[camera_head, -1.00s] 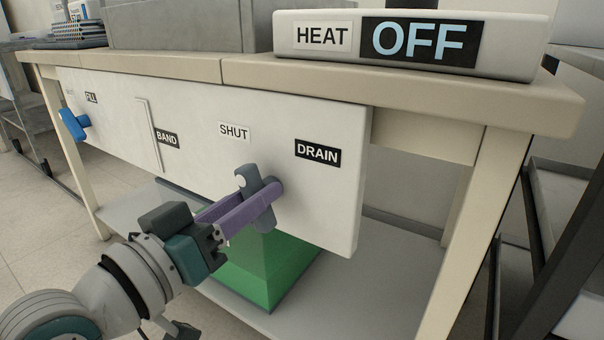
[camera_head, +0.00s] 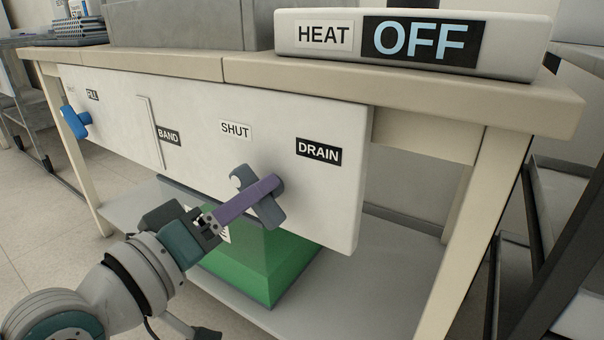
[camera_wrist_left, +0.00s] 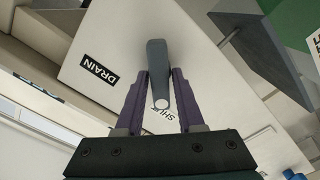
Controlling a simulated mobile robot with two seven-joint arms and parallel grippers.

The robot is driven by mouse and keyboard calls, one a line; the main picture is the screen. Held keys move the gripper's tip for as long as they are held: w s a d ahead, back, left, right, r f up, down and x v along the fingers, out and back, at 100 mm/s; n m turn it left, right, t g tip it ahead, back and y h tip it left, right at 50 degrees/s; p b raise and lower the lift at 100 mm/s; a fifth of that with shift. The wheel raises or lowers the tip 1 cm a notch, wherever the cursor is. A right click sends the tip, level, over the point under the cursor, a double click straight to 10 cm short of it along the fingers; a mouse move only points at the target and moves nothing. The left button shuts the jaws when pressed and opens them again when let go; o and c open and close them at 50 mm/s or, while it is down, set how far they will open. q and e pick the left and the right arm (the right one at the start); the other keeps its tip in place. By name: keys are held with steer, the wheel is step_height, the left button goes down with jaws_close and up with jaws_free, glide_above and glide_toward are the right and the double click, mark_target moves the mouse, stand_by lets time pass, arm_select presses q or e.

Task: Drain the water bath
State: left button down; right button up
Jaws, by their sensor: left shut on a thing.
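The grey drain handle (camera_head: 268,208) sits on the white front panel (camera_head: 340,200), below the SHUT label (camera_head: 235,130) and DRAIN label (camera_head: 318,151). Its end with a white dot points up and left, below SHUT. My left gripper (camera_head: 270,187) has its purple fingers across the handle. In the left wrist view the handle (camera_wrist_left: 156,62) lies between the two fingers, and the gripper is shut on it. The grey water bath (camera_head: 180,25) stands on the bench, only partly in view. My right gripper is not in view.
A HEAT OFF box (camera_head: 415,42) stands on the bench top (camera_head: 160,65). A blue FILL handle (camera_head: 76,122) is at the panel's left. A green container (camera_head: 260,265) stands on the lower shelf (camera_head: 330,290) beneath the handle.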

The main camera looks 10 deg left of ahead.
arm_select(q)
steer(key=c, duration=0.7)
jaws_free()
steer(key=p+v, duration=0.3)
steer(key=v, duration=0.7)
steer(key=shift+p, duration=0.35)
steer(key=shift+r, duration=0.15)
